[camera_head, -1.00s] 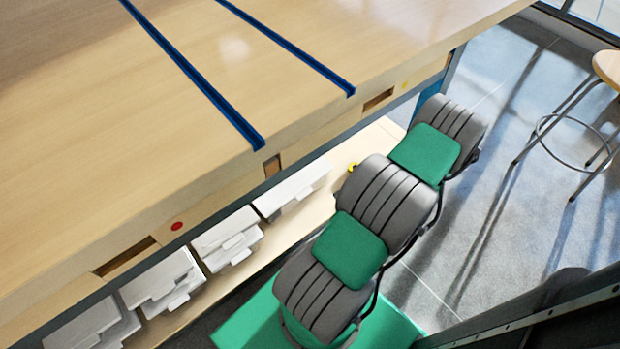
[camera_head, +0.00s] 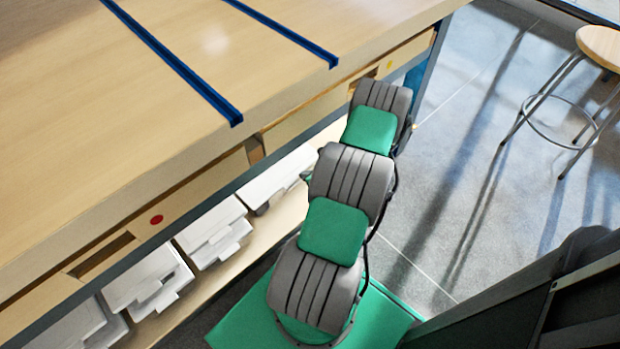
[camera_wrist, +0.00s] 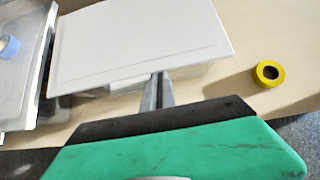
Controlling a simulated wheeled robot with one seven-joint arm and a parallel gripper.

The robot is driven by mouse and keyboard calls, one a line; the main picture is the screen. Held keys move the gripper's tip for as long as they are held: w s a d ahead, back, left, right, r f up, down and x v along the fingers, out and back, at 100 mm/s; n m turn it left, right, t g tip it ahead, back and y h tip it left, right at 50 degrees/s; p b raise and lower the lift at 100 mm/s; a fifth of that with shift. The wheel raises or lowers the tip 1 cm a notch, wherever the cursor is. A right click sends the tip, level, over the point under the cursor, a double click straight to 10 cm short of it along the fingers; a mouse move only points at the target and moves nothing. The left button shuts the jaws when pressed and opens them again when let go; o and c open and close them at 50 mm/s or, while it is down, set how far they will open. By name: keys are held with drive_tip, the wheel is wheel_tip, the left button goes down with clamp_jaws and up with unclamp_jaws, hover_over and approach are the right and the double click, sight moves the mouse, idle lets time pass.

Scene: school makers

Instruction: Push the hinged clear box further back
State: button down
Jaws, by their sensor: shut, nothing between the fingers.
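A box with a flat whitish lid (camera_wrist: 140,40) and a see-through front lies straight ahead in the wrist view. It looks like the hinged clear box. My gripper (camera_wrist: 157,76) is shut and empty, its tips at the front edge of the lid. I cannot tell whether they touch it. In the head view several pale boxes stand in a row on the shelf under the table, with the rightmost one (camera_head: 277,178) just left of my arm. My gripper is hidden there behind my arm.
A yellow tape roll (camera_wrist: 269,73) lies on the shelf (camera_wrist: 225,82) right of the box. Another clear box (camera_wrist: 22,85), with a blue round thing in it, stands close on the left. The wooden tabletop (camera_head: 120,120) overhangs the shelf. A stool (camera_head: 603,46) stands far right.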

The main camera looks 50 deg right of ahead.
sight(286, 161)
drive_tip(key=w, duration=0.3)
drive_tip(key=w+b, duration=0.1)
drive_tip(key=w, duration=0.3)
drive_tip(key=w+b, duration=0.1)
drive_tip(key=w, duration=0.2)
drive_tip(key=shift+w+d+f, duration=0.1)
drive_tip(key=shift+w+d, duration=0.15)
drive_tip(key=shift+d, duration=0.1)
drive_tip(key=shift+w, duration=0.1)
